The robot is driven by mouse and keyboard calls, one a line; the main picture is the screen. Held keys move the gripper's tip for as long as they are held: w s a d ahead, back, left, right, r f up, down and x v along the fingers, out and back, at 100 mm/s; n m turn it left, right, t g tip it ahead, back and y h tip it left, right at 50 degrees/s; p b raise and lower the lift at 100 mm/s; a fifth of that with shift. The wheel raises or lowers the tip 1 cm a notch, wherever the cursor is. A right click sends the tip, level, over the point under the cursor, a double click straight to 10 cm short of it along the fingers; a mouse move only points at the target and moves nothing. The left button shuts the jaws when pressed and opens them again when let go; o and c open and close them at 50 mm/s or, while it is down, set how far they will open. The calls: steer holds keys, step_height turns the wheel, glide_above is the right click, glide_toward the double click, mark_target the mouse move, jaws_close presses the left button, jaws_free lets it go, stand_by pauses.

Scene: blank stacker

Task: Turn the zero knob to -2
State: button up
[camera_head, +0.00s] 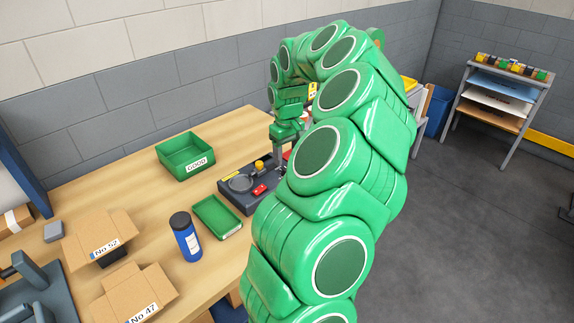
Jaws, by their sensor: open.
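A dark device (233,194) sits on the wooden table. It has a round grey dial (241,183), a yellow knob-like part (260,165) and a red part (259,190) on top. I cannot tell which part is the zero knob, and no scale marks are readable. My gripper (281,154) is open and points down at the far right side of the device. My arm hides the device's right part. I cannot tell whether the gripper touches anything.
A green box marked GOOD (186,157) and a green tray (217,216) stand left of the device. A blue bottle (187,241) and cardboard boxes (100,228) are nearer the left front. A shelf rack (495,95) stands far right. Bare table lies behind the device.

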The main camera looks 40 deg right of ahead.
steer(key=shift+f, duration=2.3)
steer(key=shift+c, duration=0.3)
steer(key=c, duration=1)
